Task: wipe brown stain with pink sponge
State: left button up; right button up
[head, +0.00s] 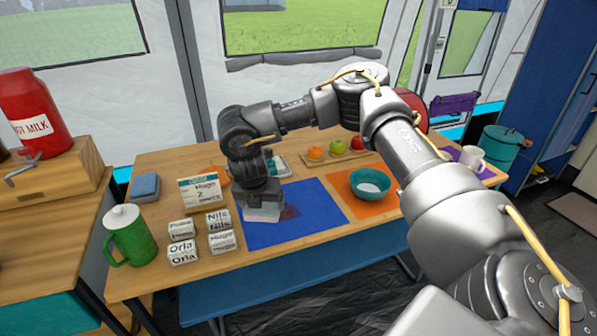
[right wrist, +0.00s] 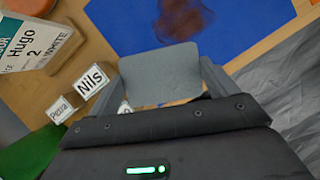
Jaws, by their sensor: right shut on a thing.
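My right gripper (head: 262,212) points down over the blue mat's left part. It is shut on a flat grey slab (right wrist: 160,75), held between its two fingers in the right wrist view. I see no pink on the slab; its other faces are hidden, so I cannot tell whether it is the pink sponge. A brown stain (right wrist: 184,18) lies on the blue mat (right wrist: 125,25), beyond the slab. In the head view the stain (head: 290,212) shows just right of the gripper on the mat (head: 320,228). Whether the slab touches the mat is unclear. My left gripper is out of view.
Several name blocks (head: 183,253) and a Hugo box (head: 203,192) stand left of the mat. A teal bowl (head: 370,184) stands on an orange mat (head: 375,208) to the right. Fruit (head: 338,146) stands behind.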

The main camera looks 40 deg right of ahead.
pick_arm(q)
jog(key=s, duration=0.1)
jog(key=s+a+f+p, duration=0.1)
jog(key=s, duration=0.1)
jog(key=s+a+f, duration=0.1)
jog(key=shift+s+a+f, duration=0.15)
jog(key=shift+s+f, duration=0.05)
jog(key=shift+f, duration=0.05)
pick_arm(e)
jog(key=w+d+r+n+y, duration=0.1)
jog(key=d+n+y, duration=0.4)
jog(key=d+n, duration=0.8)
jog(key=shift+w+d+n+t, duration=0.4)
jog(key=shift+w+d, duration=0.25)
jog(key=shift+d, duration=0.35)
